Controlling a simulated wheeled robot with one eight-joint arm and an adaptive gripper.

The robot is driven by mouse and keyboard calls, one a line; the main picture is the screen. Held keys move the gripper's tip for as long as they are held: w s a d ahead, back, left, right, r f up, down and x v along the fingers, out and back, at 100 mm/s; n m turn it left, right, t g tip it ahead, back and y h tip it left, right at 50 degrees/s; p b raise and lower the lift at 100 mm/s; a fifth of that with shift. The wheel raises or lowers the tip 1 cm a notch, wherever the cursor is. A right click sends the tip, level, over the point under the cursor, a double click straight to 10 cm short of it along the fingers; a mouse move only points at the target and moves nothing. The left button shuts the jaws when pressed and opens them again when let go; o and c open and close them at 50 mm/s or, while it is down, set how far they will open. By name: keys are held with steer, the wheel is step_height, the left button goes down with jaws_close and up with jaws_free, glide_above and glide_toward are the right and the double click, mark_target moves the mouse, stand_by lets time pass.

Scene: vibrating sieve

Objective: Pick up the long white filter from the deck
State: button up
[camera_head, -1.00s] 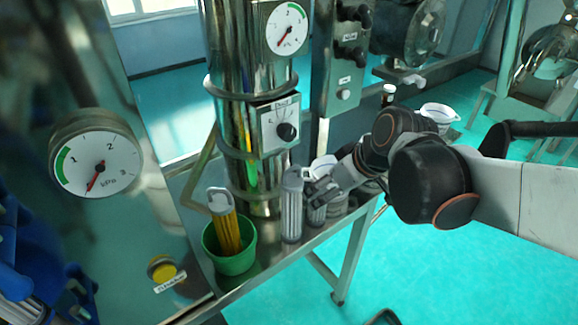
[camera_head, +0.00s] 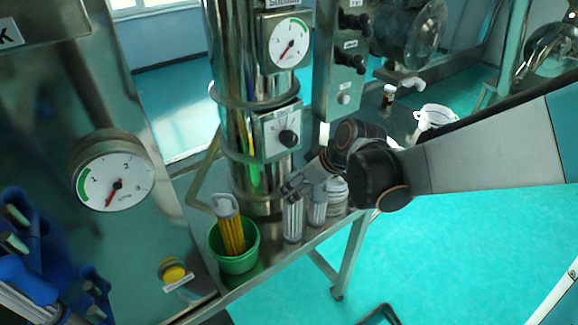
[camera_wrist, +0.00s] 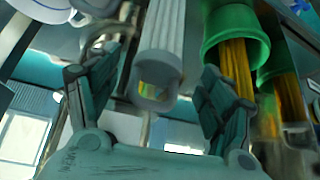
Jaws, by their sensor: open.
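The long white filter (camera_head: 292,220) stands upright on the metal deck (camera_head: 268,268), just right of the green pot. In the wrist view the ribbed white filter (camera_wrist: 164,35) shows with its handle end toward my palm. My gripper (camera_head: 291,189) is at the top of this filter in the head view and hides its upper end. In the wrist view my gripper (camera_wrist: 158,80) is open, with one finger on each side of the filter's end. Gaps show on both sides, and I see no contact.
A shorter grey-white filter (camera_head: 317,210) and a round stack (camera_head: 337,195) stand close on the right. The green pot (camera_head: 236,262) with a yellow filter (camera_head: 231,234) is on the left. The steel column (camera_head: 232,100) rises behind. The deck's front edge is close.

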mark_target(298, 188)
steer(key=shift+b+x, duration=0.3)
steer(key=shift+x, duration=2.65)
steer(key=shift+d, duration=0.15)
steer(key=c, duration=1.6)
